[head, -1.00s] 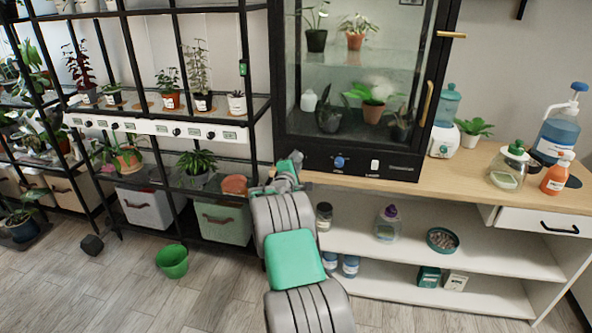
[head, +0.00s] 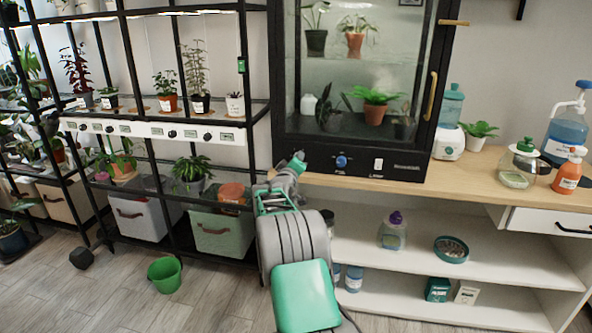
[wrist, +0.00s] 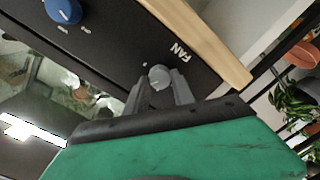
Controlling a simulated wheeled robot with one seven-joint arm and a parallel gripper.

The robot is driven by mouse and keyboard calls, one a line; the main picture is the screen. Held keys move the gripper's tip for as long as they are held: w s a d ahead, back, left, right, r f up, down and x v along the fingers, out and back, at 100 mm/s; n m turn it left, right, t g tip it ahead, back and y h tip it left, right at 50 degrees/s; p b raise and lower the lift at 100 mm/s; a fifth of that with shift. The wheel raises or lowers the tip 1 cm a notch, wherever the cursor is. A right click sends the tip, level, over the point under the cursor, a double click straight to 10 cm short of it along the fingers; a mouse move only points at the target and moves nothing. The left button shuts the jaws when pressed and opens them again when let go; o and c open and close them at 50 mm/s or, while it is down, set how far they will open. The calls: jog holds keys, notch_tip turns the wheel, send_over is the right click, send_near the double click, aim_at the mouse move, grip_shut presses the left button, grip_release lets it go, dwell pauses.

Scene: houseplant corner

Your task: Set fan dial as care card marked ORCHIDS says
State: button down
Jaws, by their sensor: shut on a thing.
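My gripper (wrist: 157,92) is shut on the fan dial (wrist: 158,74), a small pale round knob on the black cabinet panel. The white word FAN (wrist: 181,52) is printed beside it. In the head view my gripper (head: 296,161) is at the lower left of the glass plant cabinet (head: 400,172) and hides the dial. A blue dial (head: 341,162) is to its right on the same panel; it also shows at the top left of the wrist view (wrist: 62,10). The fan dial's pointer and scale cannot be read. No card marked ORCHIDS is legible.
A black plant rack (head: 262,140) stands close on the left. A green bucket (head: 165,274) is on the floor.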

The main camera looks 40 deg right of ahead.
jog(key=m+b, duration=1)
jog(key=m, duration=0.2)
jog(key=shift+s+d+t, duration=0.1)
jog(key=shift+t, duration=0.2)
dwell(0.4)
jog(key=c, duration=1.1)
grip_release()
